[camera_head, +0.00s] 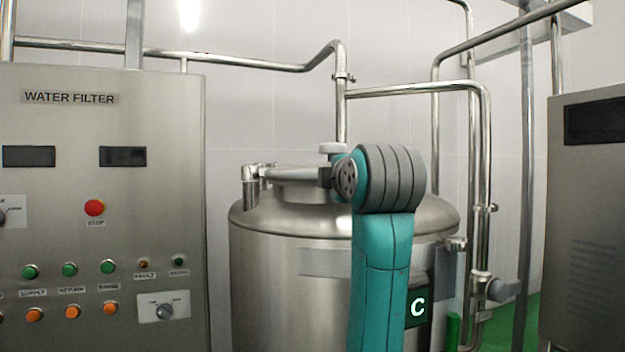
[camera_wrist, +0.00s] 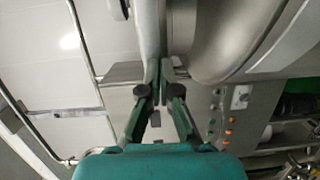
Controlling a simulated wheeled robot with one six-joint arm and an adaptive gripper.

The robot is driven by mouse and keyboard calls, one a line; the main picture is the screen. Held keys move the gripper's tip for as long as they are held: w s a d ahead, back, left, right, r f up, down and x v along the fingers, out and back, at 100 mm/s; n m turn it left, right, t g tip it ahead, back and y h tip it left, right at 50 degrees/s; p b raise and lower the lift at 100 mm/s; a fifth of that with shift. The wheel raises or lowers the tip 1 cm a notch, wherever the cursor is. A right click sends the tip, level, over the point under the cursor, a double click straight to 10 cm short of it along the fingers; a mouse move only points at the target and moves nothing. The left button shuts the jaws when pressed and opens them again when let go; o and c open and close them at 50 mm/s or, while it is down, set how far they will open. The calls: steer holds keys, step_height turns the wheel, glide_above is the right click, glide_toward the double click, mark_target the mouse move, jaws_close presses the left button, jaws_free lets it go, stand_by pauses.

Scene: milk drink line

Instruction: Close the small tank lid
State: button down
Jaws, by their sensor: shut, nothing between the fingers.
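The small tank lid (camera_head: 292,172) is a round metal cover, seen nearly edge-on over the neck on top of the steel tank (camera_head: 270,215). It looks almost flat on the neck; whether it is fully seated I cannot tell. A hinge bracket stands at its left. In the wrist view the lid (camera_wrist: 147,30) shows as a pale strip beside the neck and the tank (camera_wrist: 215,35). My gripper (camera_wrist: 161,68) is shut and empty, its fingertips close to the lid's edge; contact is unclear. In the head view my wrist hides the fingers and the lid's right end.
A water filter cabinet (camera_head: 120,190) with buttons stands at the left. Another steel cabinet (camera_head: 590,220) stands at the right. Steel pipes (camera_head: 410,90) run behind and above the tank. A panel marked C (camera_head: 418,307) is on the tank's front right.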

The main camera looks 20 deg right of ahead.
steer(key=shift+y, duration=0.3)
steer(key=w+d, duration=0.2)
steer(key=d, duration=0.1)
steer(key=w+d, duration=0.4)
steer(key=d, duration=0.1)
steer(key=shift+d, duration=0.35)
steer(key=shift+w+d+r, duration=0.1)
steer(key=shift+w+d, duration=0.35)
steer(key=shift+s+d, duration=0.1)
steer(key=shift+s, duration=0.3)
steer(key=s+a, duration=0.2)
steer(key=s, duration=0.9)
steer(key=shift+s+a+r, duration=0.15)
steer(key=shift+a+r, duration=0.05)
steer(key=shift+r, duration=0.05)
